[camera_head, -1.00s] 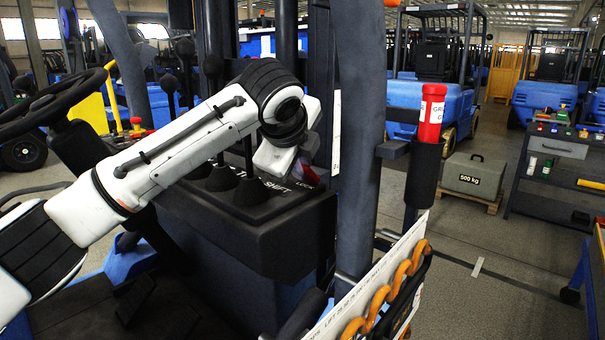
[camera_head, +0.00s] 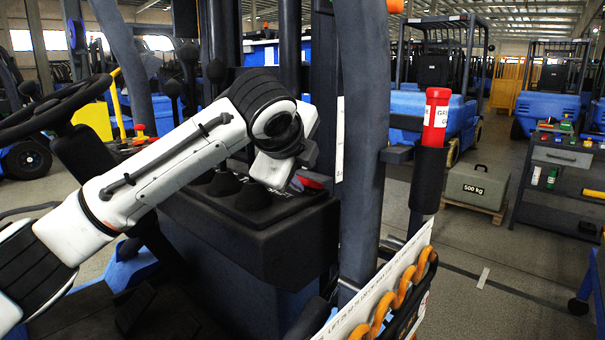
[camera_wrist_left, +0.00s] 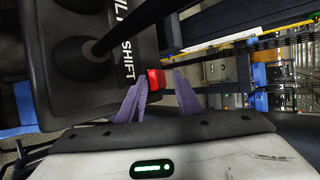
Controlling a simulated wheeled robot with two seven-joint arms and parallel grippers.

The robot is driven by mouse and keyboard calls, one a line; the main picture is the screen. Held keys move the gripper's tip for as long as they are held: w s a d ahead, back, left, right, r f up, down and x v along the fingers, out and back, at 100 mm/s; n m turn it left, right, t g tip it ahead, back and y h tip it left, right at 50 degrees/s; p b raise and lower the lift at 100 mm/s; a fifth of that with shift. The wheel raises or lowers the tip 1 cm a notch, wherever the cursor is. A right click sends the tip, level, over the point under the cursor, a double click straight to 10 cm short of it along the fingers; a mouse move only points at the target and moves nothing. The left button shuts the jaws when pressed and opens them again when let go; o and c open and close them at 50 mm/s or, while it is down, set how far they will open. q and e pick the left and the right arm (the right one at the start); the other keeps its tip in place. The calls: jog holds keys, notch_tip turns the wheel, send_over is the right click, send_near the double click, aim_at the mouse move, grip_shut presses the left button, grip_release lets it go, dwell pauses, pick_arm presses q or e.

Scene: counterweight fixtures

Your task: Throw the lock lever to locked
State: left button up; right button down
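The lock lever's red handle (camera_head: 312,183) shows at the right edge of the black console (camera_head: 260,239), partly hidden by my left gripper (camera_head: 291,178) in the head view. In the left wrist view the red handle (camera_wrist_left: 156,79) lies between the purple fingers of my left gripper (camera_wrist_left: 161,92), closer to the left finger. A gap shows between the handle and the right finger, so the gripper is open. I cannot tell how deep the handle sits between the fingertips. My right gripper is in neither view.
Black shift levers (camera_head: 252,193) with rubber boots stand on the console beside my left arm. A thick dark post (camera_head: 361,150) rises just right of the gripper. A red tube (camera_head: 436,117) and orange hooks (camera_head: 390,303) are farther right. The steering wheel (camera_head: 55,105) is left.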

pick_arm(q)
jog(key=v, duration=0.9)
jog(key=shift+s+b, duration=0.15)
jog(key=shift+b, duration=0.3)
